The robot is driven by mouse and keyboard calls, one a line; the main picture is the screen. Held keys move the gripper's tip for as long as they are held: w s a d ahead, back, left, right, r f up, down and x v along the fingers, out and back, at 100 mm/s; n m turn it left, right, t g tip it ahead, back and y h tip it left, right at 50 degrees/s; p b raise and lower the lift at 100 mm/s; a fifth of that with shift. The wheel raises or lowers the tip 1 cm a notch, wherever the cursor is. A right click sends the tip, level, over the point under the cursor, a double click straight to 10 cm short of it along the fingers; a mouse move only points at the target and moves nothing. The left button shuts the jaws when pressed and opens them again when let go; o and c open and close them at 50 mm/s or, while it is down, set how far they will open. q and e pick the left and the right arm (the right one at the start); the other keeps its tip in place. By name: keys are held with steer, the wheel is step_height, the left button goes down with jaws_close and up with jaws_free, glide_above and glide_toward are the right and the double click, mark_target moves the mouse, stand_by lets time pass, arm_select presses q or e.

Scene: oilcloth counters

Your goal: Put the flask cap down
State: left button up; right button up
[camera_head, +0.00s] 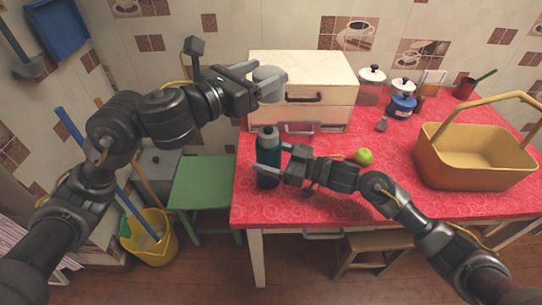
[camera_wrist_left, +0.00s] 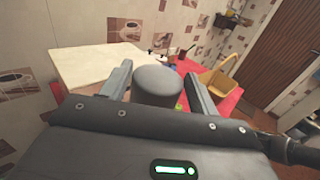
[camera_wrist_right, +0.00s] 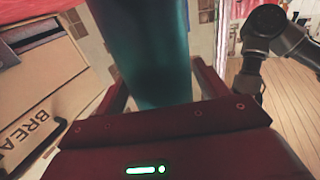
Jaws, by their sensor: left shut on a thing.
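The flask cap (camera_head: 268,75) is a grey cylinder. My left gripper (camera_head: 270,84) is shut on it and holds it in the air in front of the white box's top; the left wrist view shows the cap (camera_wrist_left: 157,84) between both fingers. The dark teal flask (camera_head: 268,155) stands upright near the table's left edge, with a grey top part. My right gripper (camera_head: 274,160) has a finger on either side of the flask; the right wrist view shows the flask (camera_wrist_right: 155,55) between them. Whether the fingers press on it is unclear.
The white bread box (camera_head: 302,68) stands behind the flask on the red table (camera_head: 335,205). A green apple (camera_head: 364,156), jars (camera_head: 371,85) and a yellow basket (camera_head: 470,165) lie further right. A green stool (camera_head: 203,185) is left of the table. Red cloth between apple and box is clear.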

mark_target(259, 132)
steer(key=c, duration=1.2)
arm_select(q)
steer(key=w, duration=0.1)
steer(key=w+a+f, duration=0.1)
steer(key=shift+w+a+f, duration=0.2)
steer(key=shift+w+a, duration=0.1)
arm_select(e)
steer(key=shift+o, duration=0.2)
arm_select(q)
steer(key=shift+w+f+m+g+h, duration=0.7)
steer(key=shift+w+f+g, duration=0.05)
steer(key=shift+w+g, duration=0.15)
steer(key=shift+f+m+g+h, duration=0.25)
steer(key=shift+m+g+h, duration=0.3)
steer(key=shift+g, duration=0.25)
steer(key=m+g, duration=0.1)
steer(key=s+m+g+h, duration=0.1)
steer(key=g, duration=0.1)
steer(key=shift+d+f+h, duration=0.1)
steer(key=shift+d+h, duration=0.05)
steer(key=shift+h, duration=0.1)
steer(key=shift+s+d+f+m+g+h, duration=0.1)
steer(key=shift+s+f+m+g, duration=0.3)
steer(key=shift+f, duration=1.15)
steer(key=shift+s+d+f+m+g+h, duration=0.1)
steer(key=shift+s+f+m+g, duration=0.3)
steer(key=shift+f, duration=1.2)
steer(key=shift+s+d+f+m+g+h, duration=0.1)
steer(key=shift+s+f+m+g, duration=0.3)
steer(key=shift+f, duration=1.15)
